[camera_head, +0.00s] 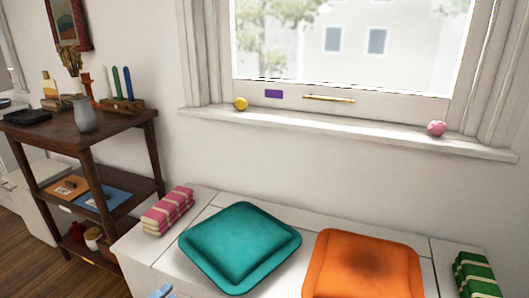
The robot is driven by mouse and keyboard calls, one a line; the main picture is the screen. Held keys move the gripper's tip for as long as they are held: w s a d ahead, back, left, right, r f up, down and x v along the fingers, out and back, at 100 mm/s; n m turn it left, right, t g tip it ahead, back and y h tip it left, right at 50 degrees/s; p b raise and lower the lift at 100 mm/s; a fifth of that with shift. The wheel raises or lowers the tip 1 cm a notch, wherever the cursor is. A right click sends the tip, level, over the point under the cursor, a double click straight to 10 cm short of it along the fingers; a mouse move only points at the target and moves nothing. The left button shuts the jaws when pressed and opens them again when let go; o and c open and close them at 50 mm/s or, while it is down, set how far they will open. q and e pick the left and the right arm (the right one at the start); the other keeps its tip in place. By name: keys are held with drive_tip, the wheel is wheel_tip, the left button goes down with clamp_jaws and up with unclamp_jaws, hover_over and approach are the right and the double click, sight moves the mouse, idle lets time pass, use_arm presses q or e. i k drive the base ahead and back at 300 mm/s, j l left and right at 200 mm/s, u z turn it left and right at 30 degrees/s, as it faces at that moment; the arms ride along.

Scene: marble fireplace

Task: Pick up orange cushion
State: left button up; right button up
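The orange cushion (347,268) is square with a raised rim and lies flat on the white bench top at the bottom right of the middle. A dark patch shows on its middle, and its near edge is cut off by the frame. Neither of my grippers can be made out in the head view, and nothing is seen touching the cushion.
A teal cushion (240,245) lies close to its left. A pink striped bundle (168,211) and a green striped bundle (474,276) flank the cushions. A small light-blue piece (162,292) at the bottom edge is unclear. A windowsill (340,127) runs above; a wooden shelf (84,131) stands left.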

sight(343, 263)
drive_tip(key=k+j, duration=0.75)
drive_tip(key=k, duration=0.1)
